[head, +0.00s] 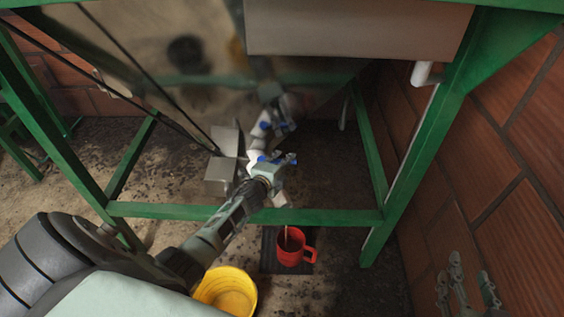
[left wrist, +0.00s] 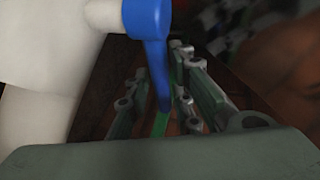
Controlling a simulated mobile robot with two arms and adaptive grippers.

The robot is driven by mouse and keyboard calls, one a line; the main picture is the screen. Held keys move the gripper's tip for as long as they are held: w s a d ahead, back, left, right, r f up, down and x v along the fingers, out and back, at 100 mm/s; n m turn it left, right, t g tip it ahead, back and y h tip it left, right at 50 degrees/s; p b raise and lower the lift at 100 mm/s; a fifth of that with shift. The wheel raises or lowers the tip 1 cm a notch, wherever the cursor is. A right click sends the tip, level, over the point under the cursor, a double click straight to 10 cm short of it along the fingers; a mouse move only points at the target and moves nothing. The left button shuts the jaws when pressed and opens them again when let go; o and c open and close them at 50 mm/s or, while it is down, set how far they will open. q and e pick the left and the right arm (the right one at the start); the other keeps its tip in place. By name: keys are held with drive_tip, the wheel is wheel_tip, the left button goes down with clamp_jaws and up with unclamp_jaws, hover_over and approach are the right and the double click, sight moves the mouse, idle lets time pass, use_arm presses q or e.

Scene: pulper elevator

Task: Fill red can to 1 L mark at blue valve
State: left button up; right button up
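The red can (head: 290,248) stands upright on a dark mat (head: 270,262) on the floor, handle to the right. A thin brownish streak shows at its mouth, like falling liquid; its level and marks are too small to read. The blue valve (head: 263,159) is on a white pipe above and behind it. My left gripper (head: 284,178) is at the valve. My right gripper (head: 470,285) is low at the right, fingers apart and empty.
A yellow bucket (head: 228,290) stands left of the can, partly hidden by my left arm. A green frame (head: 330,217) crosses just behind the can. A brick wall (head: 510,150) bounds the right side. Dark floor between can and wall is clear.

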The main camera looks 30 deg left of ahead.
use_arm(q)
drive_tip(key=shift+s, duration=0.1)
drive_tip(key=v, duration=1.2)
drive_tip(key=shift+d, duration=0.1)
